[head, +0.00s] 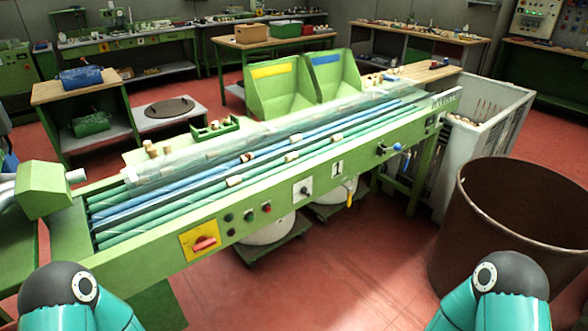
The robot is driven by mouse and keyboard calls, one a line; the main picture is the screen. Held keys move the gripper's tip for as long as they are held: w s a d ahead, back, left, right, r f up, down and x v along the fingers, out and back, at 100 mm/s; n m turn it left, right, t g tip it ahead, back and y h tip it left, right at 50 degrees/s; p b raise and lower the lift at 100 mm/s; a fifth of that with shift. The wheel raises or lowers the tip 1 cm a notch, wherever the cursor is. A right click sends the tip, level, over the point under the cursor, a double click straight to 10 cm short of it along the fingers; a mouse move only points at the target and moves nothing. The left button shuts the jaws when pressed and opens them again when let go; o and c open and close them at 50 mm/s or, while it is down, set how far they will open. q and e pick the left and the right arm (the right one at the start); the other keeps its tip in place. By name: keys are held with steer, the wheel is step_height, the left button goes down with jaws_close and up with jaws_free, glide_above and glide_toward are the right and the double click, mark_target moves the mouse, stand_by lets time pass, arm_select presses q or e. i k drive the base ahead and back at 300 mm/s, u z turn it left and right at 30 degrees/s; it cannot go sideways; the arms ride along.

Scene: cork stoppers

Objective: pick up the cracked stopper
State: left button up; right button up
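Several pale cork stoppers lie spaced out on the green and blue belts (170,217) of a long green sorting machine (320,178). One stopper (235,181) lies nearest the front. Others lie further along: one at the middle (292,157), one on the blue belt (247,156), and one to the right (337,137). They are too small for me to tell which one is cracked. A clear cover over the back part of the machine blurs what lies beneath it. Only teal links of my arms show at the bottom corners; neither gripper is in view.
A brown barrel (487,235) stands at the right, beside a pale bin holding corks (477,118). Green bins with a yellow and a blue label (288,90) stand behind the machine. A red-yellow switch (203,243) is on its front. Red floor is clear ahead.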

mark_target(289, 157)
steer(key=z, duration=1.15)
steer(key=i, duration=2)
steer(key=u, duration=2.15)
steer(key=i, duration=0.3)
steer(key=u, duration=0.75)
